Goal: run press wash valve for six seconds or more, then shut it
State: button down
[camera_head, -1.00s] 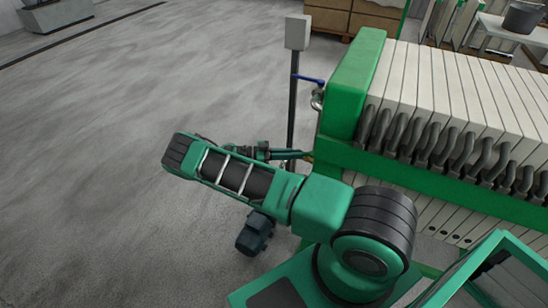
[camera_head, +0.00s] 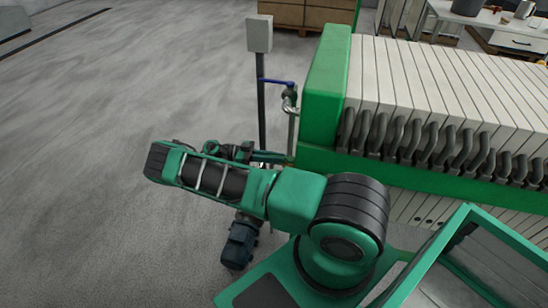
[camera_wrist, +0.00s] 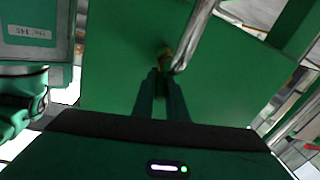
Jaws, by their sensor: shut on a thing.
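My gripper (camera_head: 286,158) is beside the end of the green filter press (camera_head: 322,88), low by a bent steel pipe (camera_head: 292,118). A blue lever (camera_head: 276,81) sits higher, at the top of the pipe, pointing left towards a grey post. No water flow can be made out.
A grey box (camera_head: 259,34) stands on the post (camera_head: 261,100) left of the press. White plates (camera_head: 430,85) with dark hoses fill the press to the right. Open concrete floor (camera_head: 110,110) lies to the left. Brown boxes (camera_head: 285,13) stand behind.

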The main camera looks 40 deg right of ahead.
jog(key=c, duration=2)
grip_release()
jog(key=shift+w+r+h, duration=0.1)
jog(key=shift+w+h, duration=0.2)
jog(key=shift+w, duration=0.1)
jog(key=shift+c, duration=0.2)
jog(key=shift+a, duration=0.15)
jog(key=shift+a, duration=0.1)
jog(key=v, duration=1)
jog(key=shift+w+a, duration=0.25)
jog(key=shift+w, duration=0.05)
